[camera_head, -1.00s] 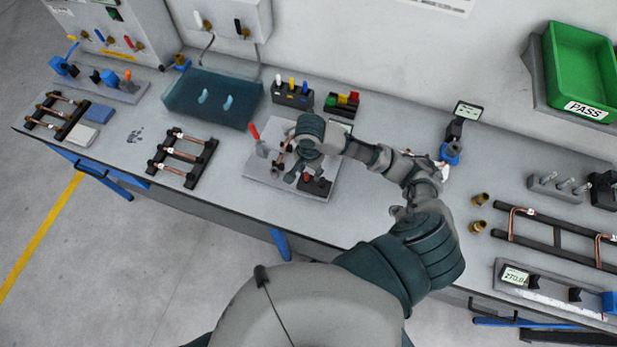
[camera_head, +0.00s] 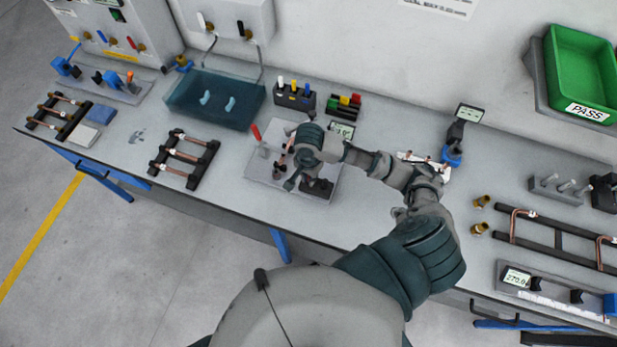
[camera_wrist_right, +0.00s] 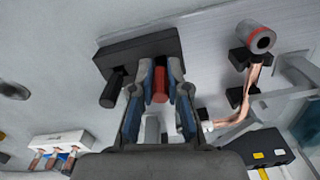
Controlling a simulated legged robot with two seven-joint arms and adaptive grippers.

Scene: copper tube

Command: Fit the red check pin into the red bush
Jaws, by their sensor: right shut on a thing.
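In the right wrist view the red check pin (camera_wrist_right: 160,84) stands between the two fingers of my right gripper (camera_wrist_right: 157,75), which is shut on it. The pin is in front of a black block (camera_wrist_right: 140,48); I cannot tell whether its end still sits in the block. A bush with a red ring (camera_wrist_right: 258,40) is at the upper right, on the end of a bent copper tube (camera_wrist_right: 247,95), apart from the gripper. In the head view my right gripper (camera_head: 297,183) is low over the fixture plate (camera_head: 262,174) and hides the pin. My left gripper is out of view.
A black peg (camera_wrist_right: 112,90) stands beside the pin on the black block. A red-handled clamp (camera_head: 256,134) stands at the plate's left. Racks with coloured pieces (camera_head: 294,96) and a small display (camera_head: 341,130) stand behind. The bench left of the plate has some free room.

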